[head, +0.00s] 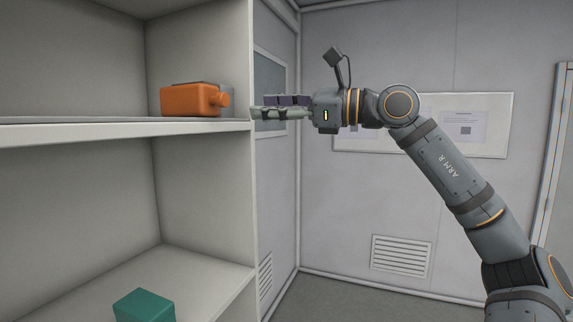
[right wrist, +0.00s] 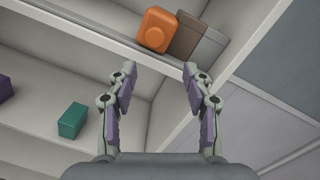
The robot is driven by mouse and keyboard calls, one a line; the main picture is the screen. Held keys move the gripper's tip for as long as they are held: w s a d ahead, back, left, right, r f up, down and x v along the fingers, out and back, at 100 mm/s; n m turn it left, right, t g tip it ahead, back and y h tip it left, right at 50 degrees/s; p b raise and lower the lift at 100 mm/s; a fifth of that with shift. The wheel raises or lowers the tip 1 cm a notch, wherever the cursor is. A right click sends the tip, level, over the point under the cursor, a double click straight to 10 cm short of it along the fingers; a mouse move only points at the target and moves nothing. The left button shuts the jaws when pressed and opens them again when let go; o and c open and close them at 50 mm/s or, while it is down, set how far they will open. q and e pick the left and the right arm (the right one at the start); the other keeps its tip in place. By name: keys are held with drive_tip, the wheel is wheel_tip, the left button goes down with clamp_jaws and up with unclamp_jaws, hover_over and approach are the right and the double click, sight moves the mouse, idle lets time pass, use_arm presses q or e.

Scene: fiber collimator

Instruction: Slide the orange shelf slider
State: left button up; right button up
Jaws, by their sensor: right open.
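The orange slider (head: 189,100) is a block with a round knob on its right end. It sits on the upper shelf (head: 100,131) near the right side wall in the head view. In the right wrist view the orange slider (right wrist: 156,30) lies beyond the fingertips, slightly left of the line between them. My right gripper (head: 254,112) is open and empty, its fingers pointing left at the shelf's right edge, apart from the slider. It also shows in the right wrist view (right wrist: 160,70). My left gripper is not in view.
A teal block (head: 144,306) sits on the lower shelf. Brown and grey blocks (right wrist: 187,34) stand beside the slider, and a purple block (right wrist: 5,88) shows at the left. The shelf's right side panel (head: 252,60) stands close to my right fingers.

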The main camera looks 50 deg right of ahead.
drive_tip(key=w+d+f+m+t+h+b, duration=0.1)
drive_tip(key=w+d+f+m+t, duration=0.1)
drive_tip(key=w+d+f+m, duration=0.3)
drive_tip(key=w+d+f+m+t+h+b, duration=0.1)
drive_tip(key=w+d+f+m+b, duration=0.1)
drive_tip(key=w+d+f+m, duration=0.4)
drive_tip(key=w+d+m, duration=0.1)
drive_tip(key=d+m, duration=0.3)
drive_tip(key=d, duration=0.1)
drive_tip(key=shift+w+m+t+h, duration=0.25)
drive_tip(key=shift+m+t+h, duration=0.05)
drive_tip(key=shift+t, duration=0.1)
